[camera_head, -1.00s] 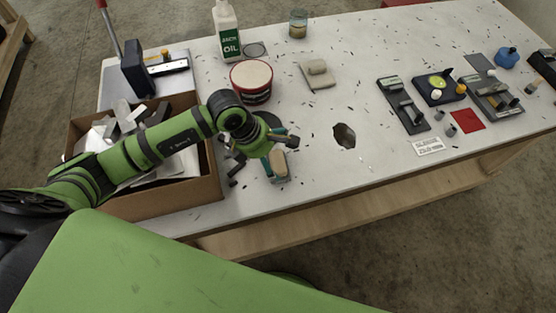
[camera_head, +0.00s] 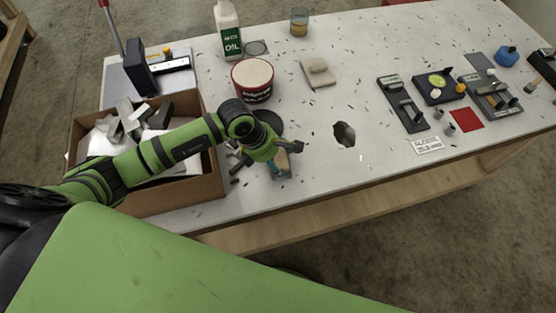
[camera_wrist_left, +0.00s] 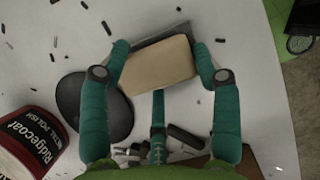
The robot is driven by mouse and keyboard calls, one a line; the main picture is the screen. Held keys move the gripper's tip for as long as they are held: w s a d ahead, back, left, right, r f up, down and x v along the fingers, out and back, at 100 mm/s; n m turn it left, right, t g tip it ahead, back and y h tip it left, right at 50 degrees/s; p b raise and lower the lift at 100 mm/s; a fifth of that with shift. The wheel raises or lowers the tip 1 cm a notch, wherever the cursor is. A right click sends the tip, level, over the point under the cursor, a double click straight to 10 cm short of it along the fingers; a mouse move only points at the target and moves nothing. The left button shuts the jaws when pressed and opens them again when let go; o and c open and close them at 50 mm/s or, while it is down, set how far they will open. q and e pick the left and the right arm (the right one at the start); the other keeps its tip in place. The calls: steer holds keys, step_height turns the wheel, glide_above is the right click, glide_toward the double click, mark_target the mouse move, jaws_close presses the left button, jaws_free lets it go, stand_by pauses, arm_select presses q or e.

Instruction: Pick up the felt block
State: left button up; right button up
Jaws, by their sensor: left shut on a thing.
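The felt block (camera_wrist_left: 160,65) is a tan, rounded block with a dark grey layer along its far edge. It sits between the teal fingers of my left gripper (camera_wrist_left: 158,58), which is shut on it in the left wrist view. In the head view, my left gripper (camera_head: 281,165) is low over the white table near its front edge, right of the cardboard box. My wrist partly hides the block there, and I cannot tell whether it touches the table. My right gripper is not in view.
The cardboard box (camera_head: 160,194) of metal scraps stands at left. A red-and-white tub (camera_head: 252,85) and a dark round disc (camera_wrist_left: 94,105) are close by.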

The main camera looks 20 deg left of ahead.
mark_target(282, 161)
arm_select(q)
steer(key=shift+r+b, duration=0.3)
steer(key=shift+r, duration=0.1)
steer(key=r, duration=0.1)
steer(key=d+r+b, duration=0.1)
steer(key=r+b, duration=0.1)
steer(key=shift+d+r, duration=0.25)
steer(key=shift+r, duration=0.1)
steer(key=d+r+b, duration=0.3)
steer(key=d+r, duration=0.3)
steer(key=d, duration=0.4)
steer(key=shift+s+r+b, duration=0.25)
steer(key=shift+s+b, duration=0.15)
steer(key=shift+s, duration=0.05)
steer(key=shift+d, duration=0.1)
